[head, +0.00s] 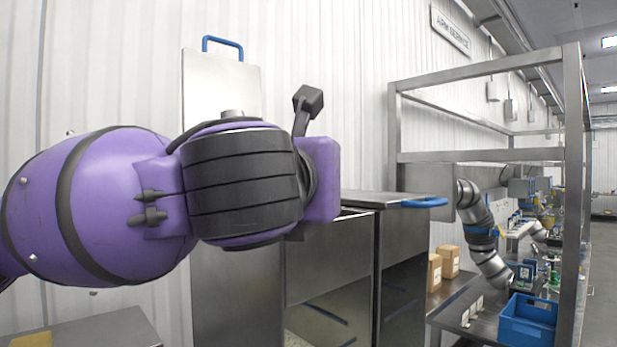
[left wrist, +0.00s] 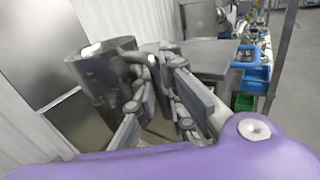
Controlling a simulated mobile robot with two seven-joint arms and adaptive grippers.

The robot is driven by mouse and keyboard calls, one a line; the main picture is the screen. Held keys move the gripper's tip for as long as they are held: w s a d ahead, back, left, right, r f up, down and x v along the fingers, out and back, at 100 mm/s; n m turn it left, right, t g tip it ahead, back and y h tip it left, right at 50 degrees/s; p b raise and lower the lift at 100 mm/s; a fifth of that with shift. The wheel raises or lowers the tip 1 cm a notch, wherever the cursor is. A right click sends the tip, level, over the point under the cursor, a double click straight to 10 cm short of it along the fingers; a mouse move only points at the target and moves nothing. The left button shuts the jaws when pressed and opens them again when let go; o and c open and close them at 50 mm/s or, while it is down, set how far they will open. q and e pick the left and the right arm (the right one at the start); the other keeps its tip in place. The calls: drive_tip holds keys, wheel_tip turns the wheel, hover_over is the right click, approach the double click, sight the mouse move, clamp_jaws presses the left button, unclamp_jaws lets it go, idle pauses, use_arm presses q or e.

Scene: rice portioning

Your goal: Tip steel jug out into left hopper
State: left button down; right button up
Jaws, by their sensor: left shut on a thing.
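My left arm covers the middle of the head view, and its gripper is hidden behind the purple wrist there. In the left wrist view my left gripper (left wrist: 165,88) is shut on the steel jug (left wrist: 103,88), a dark grey metal cylinder at left of the fingers. My right gripper is not in view.
A second steel hopper (head: 405,285) stands to the right, its lid (head: 368,198) lying flat with a blue handle (head: 424,202). A steel frame (head: 572,150), cardboard boxes (head: 448,262) and a blue crate (head: 528,320) are farther right. A white ribbed wall stands behind.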

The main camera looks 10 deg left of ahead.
use_arm(q)
drive_tip(key=shift+r+n+g+h, duration=0.3)
drive_tip(key=shift+r+n+g, duration=0.65)
drive_tip(key=shift+r, duration=0.8)
drive_tip(key=shift+r+n+g+h, duration=0.3)
drive_tip(key=shift+r+n+g, duration=0.4)
drive_tip(key=shift+r+n, duration=0.7)
drive_tip(key=shift+r+n+g+h, duration=0.3)
drive_tip(key=shift+r+n+g, duration=0.5)
drive_tip(key=shift+r, duration=1.25)
drive_tip(key=shift+w+a+r+n+g+h, duration=0.3)
drive_tip(key=shift+a+r+n+g, duration=0.15)
drive_tip(key=shift+r, duration=0.25)
drive_tip(key=shift+w+a+r+n+g+h, duration=0.2)
drive_tip(key=shift+w+a+r+n+g, duration=0.15)
drive_tip(key=shift+r, duration=0.3)
drive_tip(key=w+a+r+n+g+h, duration=0.3)
drive_tip(key=a+r, duration=0.1)
drive_tip(key=shift+w+a, duration=0.2)
drive_tip(key=shift+a, duration=0.1)
drive_tip(key=shift+n, duration=0.25)
drive_tip(key=shift+f, duration=0.1)
